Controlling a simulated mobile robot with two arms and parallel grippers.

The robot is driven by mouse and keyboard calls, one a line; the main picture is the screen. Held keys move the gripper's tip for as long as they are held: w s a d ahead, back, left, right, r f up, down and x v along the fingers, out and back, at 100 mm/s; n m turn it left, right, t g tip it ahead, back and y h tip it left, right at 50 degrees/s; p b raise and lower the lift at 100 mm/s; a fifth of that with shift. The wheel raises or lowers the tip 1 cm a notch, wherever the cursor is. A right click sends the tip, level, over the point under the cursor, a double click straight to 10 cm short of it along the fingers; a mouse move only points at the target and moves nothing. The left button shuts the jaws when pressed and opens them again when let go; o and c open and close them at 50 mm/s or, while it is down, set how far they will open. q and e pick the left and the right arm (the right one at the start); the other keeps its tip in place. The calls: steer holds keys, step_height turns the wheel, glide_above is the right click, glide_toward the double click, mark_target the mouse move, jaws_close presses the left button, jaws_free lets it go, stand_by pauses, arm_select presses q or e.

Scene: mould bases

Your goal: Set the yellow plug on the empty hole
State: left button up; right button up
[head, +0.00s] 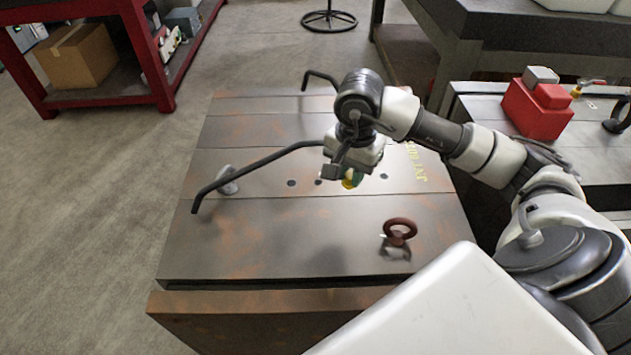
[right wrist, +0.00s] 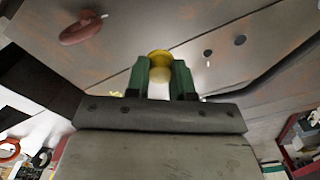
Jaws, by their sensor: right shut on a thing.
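The yellow plug (head: 348,184) is between the fingers of my right gripper (head: 351,179), over the middle of the rusty grey mould base (head: 290,240). In the right wrist view, the plug (right wrist: 159,56) shows its yellow rounded head and a pale part below, between the two green fingers of my right gripper (right wrist: 160,80), which is shut on it. Small dark holes lie in a row on the plate, one (head: 291,183) left of the gripper and another (head: 318,182) closer to it. The right wrist view shows two holes (right wrist: 240,40). My left gripper is out of view.
A dark bent bar (head: 250,168) rises over the plate left of my gripper. A red-brown eye bolt (head: 399,230) stands at the front right. A red block (head: 540,112) sits on the bench at right. The plate's front left is clear.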

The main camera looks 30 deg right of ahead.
steer(key=shift+w+d+f, duration=0.15)
steer(key=shift+w+d, duration=0.05)
steer(key=shift+w, duration=0.15)
glide_above(318, 182)
step_height(318, 182, down, 6)
steer(key=shift+s+f+p, duration=0.15)
steer(key=shift+p, duration=0.3)
steer(key=shift+f, duration=0.2)
step_height(318, 182, down, 4)
steer(key=shift+r, duration=0.1)
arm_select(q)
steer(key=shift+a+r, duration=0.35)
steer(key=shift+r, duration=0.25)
arm_select(e)
steer(key=shift+f, duration=0.2)
steer(key=o, duration=0.9)
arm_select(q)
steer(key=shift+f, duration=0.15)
